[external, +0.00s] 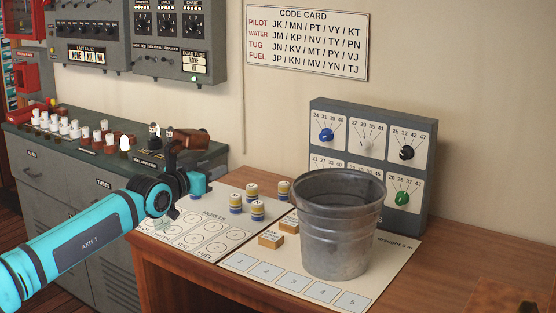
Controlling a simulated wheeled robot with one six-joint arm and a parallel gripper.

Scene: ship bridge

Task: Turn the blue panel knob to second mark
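The blue knob (326,135) is at the top left of the grey panel (432,150), which stands upright at the back of the wooden desk. Several marks with numbers fan out above the knob; its exact pointing is too small to read. My gripper (184,182) is left of the panel, above the left part of the desk, well apart from the knob. Whether its fingers are open or shut is not clear at this angle.
A metal bucket (341,232) stands before the panel and hides part of its lower row. White (365,143), black (407,153) and green (402,198) knobs share the panel. Several striped cylinders (257,211) and wooden blocks (271,240) stand between gripper and bucket.

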